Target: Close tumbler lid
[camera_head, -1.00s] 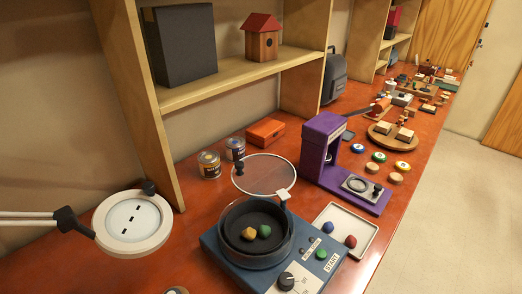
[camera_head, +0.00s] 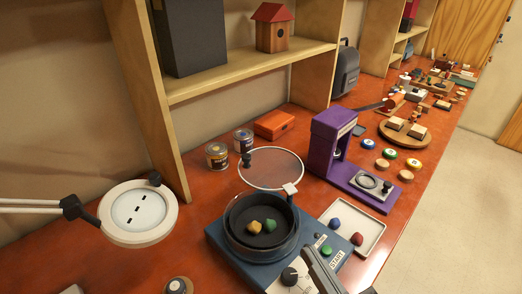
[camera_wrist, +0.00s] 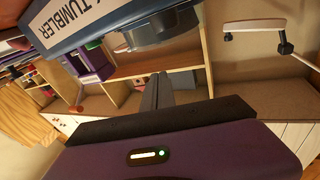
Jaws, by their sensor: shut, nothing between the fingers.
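The tumbler is a blue box (camera_head: 228,247) with a round dark drum (camera_head: 287,240) on top. My gripper (camera_head: 308,252) is shut and empty over the front right of the blue box, apart from the lid. In the wrist view my gripper (camera_wrist: 157,78) points toward the tumbler's side (camera_wrist: 125,18), labelled TUMBLER.
A purple press (camera_head: 325,145) stands right of the lid. A white tray (camera_head: 372,216) with a blue and a red stone is beside the tumbler. Two cans (camera_head: 217,156) and an orange box (camera_head: 274,124) stand behind. A white lamp head (camera_head: 165,232) is at left.

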